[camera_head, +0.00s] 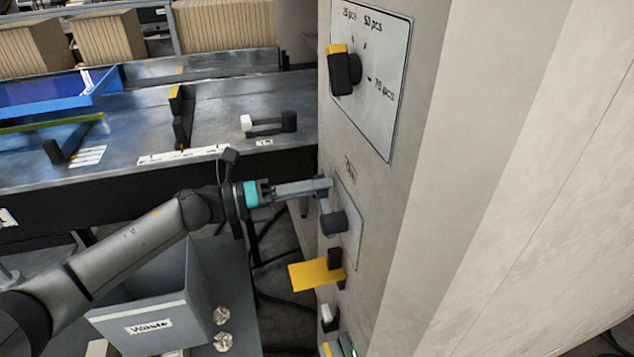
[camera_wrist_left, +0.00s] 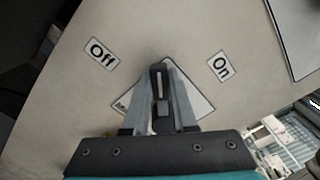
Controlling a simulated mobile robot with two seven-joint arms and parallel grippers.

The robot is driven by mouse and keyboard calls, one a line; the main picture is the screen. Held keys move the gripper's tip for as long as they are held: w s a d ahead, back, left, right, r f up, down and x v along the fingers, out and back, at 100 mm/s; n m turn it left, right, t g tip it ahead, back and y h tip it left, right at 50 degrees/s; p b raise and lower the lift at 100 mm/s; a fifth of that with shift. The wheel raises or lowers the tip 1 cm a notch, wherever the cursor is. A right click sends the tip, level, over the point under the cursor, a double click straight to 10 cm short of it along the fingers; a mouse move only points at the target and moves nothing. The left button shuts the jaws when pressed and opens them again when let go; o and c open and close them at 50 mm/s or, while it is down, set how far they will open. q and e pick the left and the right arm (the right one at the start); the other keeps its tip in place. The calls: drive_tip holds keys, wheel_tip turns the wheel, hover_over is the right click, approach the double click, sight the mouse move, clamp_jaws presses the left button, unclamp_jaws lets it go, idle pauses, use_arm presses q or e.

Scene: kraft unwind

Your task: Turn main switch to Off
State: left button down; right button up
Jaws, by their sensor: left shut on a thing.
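The main switch (camera_head: 334,222) is a dark handle on a small plate on the side of the beige cabinet (camera_head: 420,230). My left gripper (camera_head: 322,187) reaches it from the left in the head view. In the left wrist view, the gripper (camera_wrist_left: 162,95) is shut on the black switch handle (camera_wrist_left: 159,78), with a finger on each side. The handle points up, between the Off label (camera_wrist_left: 102,54) on the left and the On label (camera_wrist_left: 221,66) on the right. The fingers hide part of the plate (camera_wrist_left: 200,104). My right gripper is not in view.
A black dial (camera_head: 342,72) marked in pcs sits above the switch. A yellow flag-like part (camera_head: 314,275) sticks out below it. A grey waste bin (camera_head: 150,312) stands lower left, and a metal bench (camera_head: 220,95) lies behind my left arm.

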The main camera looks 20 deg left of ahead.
use_arm(q)
drive_tip(key=n, duration=0.1)
drive_tip(key=f+n, duration=0.1)
drive_tip(key=w+f+n, duration=0.1)
drive_tip(key=shift+a+n, duration=0.35)
drive_tip(key=shift+n, duration=0.05)
drive_tip(key=shift+w+f+n+p, duration=0.1)
drive_tip(key=shift+f+n+p, duration=0.15)
drive_tip(key=shift+f+n, duration=0.5)
drive_tip(key=shift+f+n+p, duration=0.2)
drive_tip(key=shift+f+n, duration=0.15)
drive_tip(key=shift+n, duration=0.7)
drive_tip(key=c, duration=0.7)
unclamp_jaws()
drive_tip(key=shift+a, duration=0.1)
drive_tip(key=v, duration=1.5)
